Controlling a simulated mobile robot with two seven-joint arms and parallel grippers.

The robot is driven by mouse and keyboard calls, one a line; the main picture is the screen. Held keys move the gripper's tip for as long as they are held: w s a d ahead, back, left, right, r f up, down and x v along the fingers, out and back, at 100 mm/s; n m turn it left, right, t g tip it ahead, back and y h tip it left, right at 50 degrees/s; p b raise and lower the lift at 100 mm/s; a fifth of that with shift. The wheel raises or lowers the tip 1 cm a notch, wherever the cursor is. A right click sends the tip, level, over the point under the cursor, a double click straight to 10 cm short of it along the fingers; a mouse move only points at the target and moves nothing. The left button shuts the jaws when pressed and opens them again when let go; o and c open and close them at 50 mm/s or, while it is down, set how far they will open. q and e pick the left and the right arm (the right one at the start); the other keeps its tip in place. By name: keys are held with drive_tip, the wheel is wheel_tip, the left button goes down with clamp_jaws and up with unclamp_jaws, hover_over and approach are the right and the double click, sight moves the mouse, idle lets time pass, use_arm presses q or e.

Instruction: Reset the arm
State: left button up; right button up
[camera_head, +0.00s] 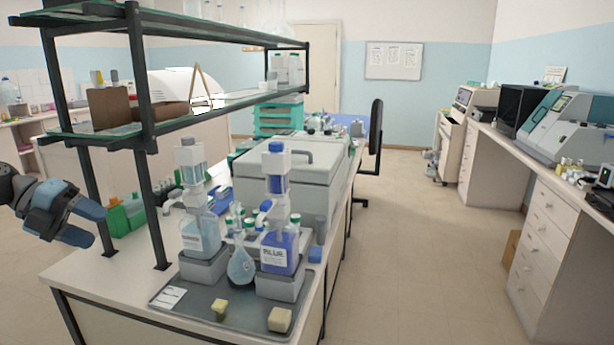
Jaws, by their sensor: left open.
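My left gripper (84,222) comes in from the left edge, dark with blue-grey fingers, in the air beside the near left end of the bench and its shelf posts. It is open and I see nothing between its fingers. My right gripper is not in view. A grey tray (190,312) lies at the near end of the bench. On it stand a bottle of pale liquid (200,235) and a bottle marked BLUE (280,250), each on a grey block. A round glass flask (241,266) stands between them. My gripper is apart from all of these.
A two-tier shelf frame (145,85) rises over the bench (110,270) close to my left gripper. Green-and-white containers (118,220) stand behind it. A large grey machine (285,170) sits farther back. Open floor (420,250) lies on the right, before a side counter (545,205).

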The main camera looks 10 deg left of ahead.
use_arm(q)
drive_tip(key=s+d+f+n+t+y, duration=0.1)
drive_tip(key=s+d+f+n+t, duration=0.2)
drive_tip(key=f+n, duration=0.55)
drive_tip(key=s+d+f+n+t+y, duration=0.1)
drive_tip(key=s+d+f+n+t, duration=0.25)
drive_tip(key=f, duration=1.05)
drive_tip(key=s+d+f+n+t+y, duration=0.2)
drive_tip(key=d+f+n+t, duration=0.15)
drive_tip(key=f+n, duration=0.55)
drive_tip(key=s+d+f+n+g+y, duration=0.15)
drive_tip(key=s+d+f+n, duration=0.35)
drive_tip(key=d, duration=0.5)
drive_tip(key=s+d+f+n+g+y, duration=0.15)
drive_tip(key=s+d+f+n, duration=0.25)
drive_tip(key=s+d+f, duration=0.4)
wheel_tip(320, 180, up, 16)
drive_tip(key=w+p, duration=0.1)
drive_tip(key=p, duration=1.7)
drive_tip(key=shift+d+f+m, duration=0.25)
drive_tip(key=shift+d+m, duration=0.05)
drive_tip(key=shift+d, duration=0.05)
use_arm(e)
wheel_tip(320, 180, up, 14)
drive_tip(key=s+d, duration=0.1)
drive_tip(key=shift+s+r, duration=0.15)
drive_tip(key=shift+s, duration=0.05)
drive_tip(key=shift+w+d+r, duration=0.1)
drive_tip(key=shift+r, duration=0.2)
